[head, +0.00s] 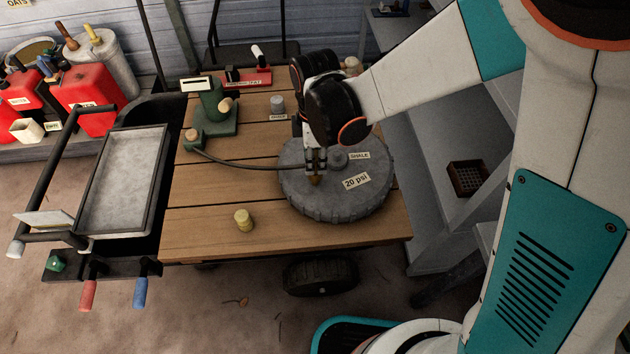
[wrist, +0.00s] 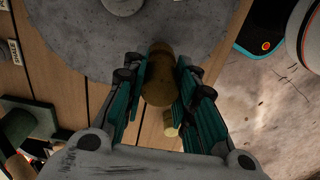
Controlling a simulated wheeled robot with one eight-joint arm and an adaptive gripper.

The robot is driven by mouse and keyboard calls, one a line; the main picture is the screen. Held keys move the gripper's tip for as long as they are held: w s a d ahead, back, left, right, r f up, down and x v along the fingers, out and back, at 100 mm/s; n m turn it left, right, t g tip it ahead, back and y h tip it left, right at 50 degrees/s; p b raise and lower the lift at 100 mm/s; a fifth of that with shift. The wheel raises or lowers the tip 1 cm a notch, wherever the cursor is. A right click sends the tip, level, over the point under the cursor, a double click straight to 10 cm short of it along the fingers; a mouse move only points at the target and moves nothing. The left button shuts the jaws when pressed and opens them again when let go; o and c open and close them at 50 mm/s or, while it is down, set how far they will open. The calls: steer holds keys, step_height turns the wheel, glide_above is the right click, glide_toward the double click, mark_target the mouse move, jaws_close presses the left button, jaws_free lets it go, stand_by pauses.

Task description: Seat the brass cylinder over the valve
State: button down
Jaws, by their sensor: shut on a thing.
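My gripper (head: 315,170) is shut on a brass cylinder (head: 314,180), over the near left part of a grey, ridged wheel (head: 345,205) lying flat on the cart. In the wrist view, the brass cylinder (wrist: 158,72) sits between both fingers of my gripper (wrist: 160,95), with the wheel (wrist: 75,30) behind it. I cannot tell whether the cylinder touches the wheel. I cannot make out the valve; the cylinder and fingers may hide it. A grey round hub (head: 338,158) stands near the wheel's middle, close to the fingers.
A yellowish cylinder (head: 243,221) stands on the planks (head: 210,185) at front left. A dark hose (head: 240,165) runs from near the green stand (head: 212,118) to the wheel. A grey cylinder (head: 277,103) is behind. A metal tray (head: 122,185) is left. The front planks are mostly clear.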

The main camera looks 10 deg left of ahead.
mark_target(315, 167)
steer(key=shift+f+b, duration=1.35)
steer(key=shift+f, duration=0.3)
stand_by(1.3)
steer(key=c, duration=1.2)
jaws_free()
steer(key=shift+r, duration=0.1)
step_height(315, 167, up, 8)
steer(key=shift+s+f, duration=0.1)
steer(key=shift+f, duration=0.15)
steer(key=shift+r+p, duration=1.75)
steer(key=shift+r, duration=0.5)
